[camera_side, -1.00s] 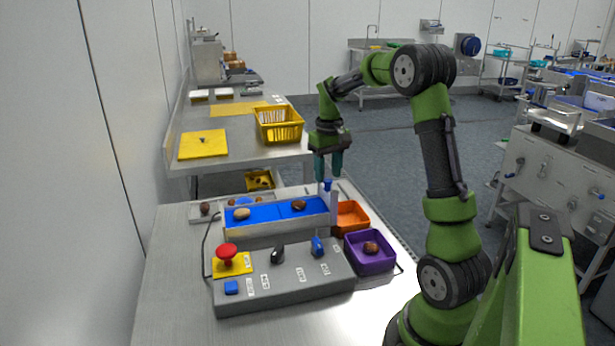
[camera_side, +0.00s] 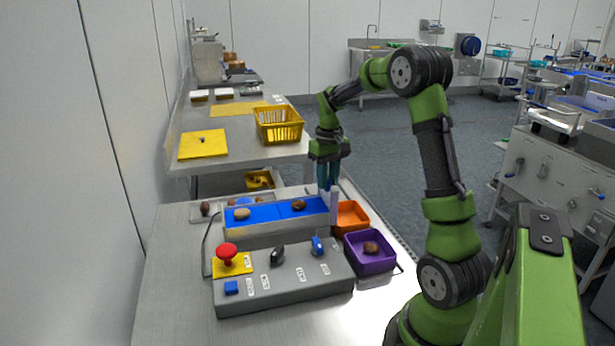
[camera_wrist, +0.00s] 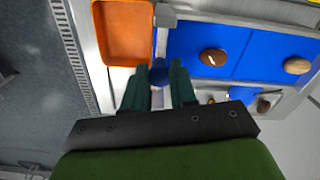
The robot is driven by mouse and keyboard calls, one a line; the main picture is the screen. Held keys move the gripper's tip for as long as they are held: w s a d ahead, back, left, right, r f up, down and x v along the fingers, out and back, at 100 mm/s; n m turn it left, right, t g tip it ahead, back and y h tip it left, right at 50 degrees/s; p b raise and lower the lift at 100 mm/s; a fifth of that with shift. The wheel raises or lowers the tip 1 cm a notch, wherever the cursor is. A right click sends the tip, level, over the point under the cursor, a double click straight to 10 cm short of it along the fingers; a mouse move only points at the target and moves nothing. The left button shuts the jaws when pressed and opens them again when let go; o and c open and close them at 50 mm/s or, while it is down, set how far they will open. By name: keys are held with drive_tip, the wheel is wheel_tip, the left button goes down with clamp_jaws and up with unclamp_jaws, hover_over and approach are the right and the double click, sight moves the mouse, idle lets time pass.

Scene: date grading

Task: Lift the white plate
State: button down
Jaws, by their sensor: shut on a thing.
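The white plate (camera_side: 333,210) stands upright at the right end of the blue conveyor belt (camera_side: 265,212). A blue knob (camera_wrist: 160,74) belongs to its top. In the side view my gripper (camera_side: 327,186) points straight down over the plate, with its dark green fingers at knob height. In the wrist view the fingertips (camera_wrist: 160,78) are closed on the blue knob from both sides. The fingers largely hide the knob in the side view. I cannot tell whether the plate has left its seat.
Brown dates (camera_side: 299,205) lie on the belt. An orange bin (camera_side: 350,229) and a purple bin (camera_side: 352,262) holding a date stand to the right. A control box (camera_side: 285,290) with a red button (camera_side: 226,252) is in front. A yellow basket (camera_side: 279,134) stands behind.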

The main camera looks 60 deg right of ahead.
drive_tip(key=shift+r, duration=2.6)
drive_tip(key=c, duration=1.2)
unclamp_jaws()
drive_tip(key=shift+c, duration=0.2)
drive_tip(key=shift+o, duration=1)
wheel_tip(320, 180, up, 17)
drive_tip(key=shift+f, duration=0.1)
